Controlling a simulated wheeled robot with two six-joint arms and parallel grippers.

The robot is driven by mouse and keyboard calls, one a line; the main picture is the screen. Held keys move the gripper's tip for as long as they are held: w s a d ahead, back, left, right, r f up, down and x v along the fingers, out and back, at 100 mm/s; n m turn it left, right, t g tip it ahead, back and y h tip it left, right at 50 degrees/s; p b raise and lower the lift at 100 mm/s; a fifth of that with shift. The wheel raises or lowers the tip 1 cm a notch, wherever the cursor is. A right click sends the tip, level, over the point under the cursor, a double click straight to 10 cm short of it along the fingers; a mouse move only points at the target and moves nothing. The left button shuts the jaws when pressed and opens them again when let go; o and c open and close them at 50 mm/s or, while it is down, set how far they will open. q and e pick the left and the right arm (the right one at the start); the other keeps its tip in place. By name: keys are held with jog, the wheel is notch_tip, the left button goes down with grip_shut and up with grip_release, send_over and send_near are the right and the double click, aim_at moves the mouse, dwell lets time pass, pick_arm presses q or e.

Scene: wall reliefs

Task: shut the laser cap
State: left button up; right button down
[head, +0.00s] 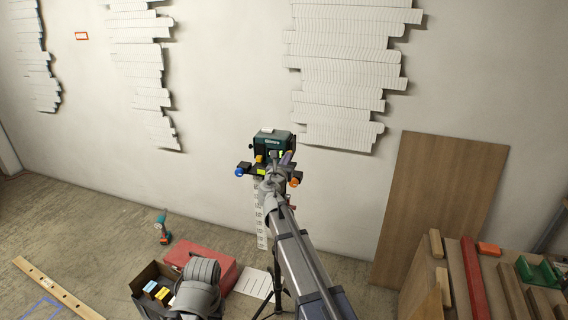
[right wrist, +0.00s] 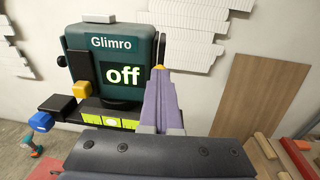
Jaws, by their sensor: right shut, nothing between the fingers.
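The laser (head: 272,143) is a dark green box marked "Glimro" on a stand by the wall. In the right wrist view, the laser (right wrist: 88,47) shows "off" on its display (right wrist: 122,75). A yellow block (right wrist: 82,90) and a blue knob (right wrist: 41,121) sit at its left; an orange knob (head: 294,182) is at its right in the head view. I cannot tell which part is the cap. My right gripper (right wrist: 159,75) is shut and empty, its tips in front of the laser's right side; contact is unclear. A small orange-yellow bit shows at the tips.
A measuring staff (head: 262,225) stands below the laser. A brown board (head: 440,200) leans on the wall at right, beside a bench with wood strips (head: 472,280). A red case (head: 215,262) and a drill (head: 162,228) are on the floor at left.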

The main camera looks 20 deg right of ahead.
jog(key=shift+w+d, duration=0.1)
jog(key=shift+w, duration=0.05)
pick_arm(q)
jog(key=shift+a+r+p, duration=0.25)
jog(key=shift+a+p, duration=0.05)
jog(key=shift+a, duration=0.1)
pick_arm(e)
jog(key=v, duration=1.4)
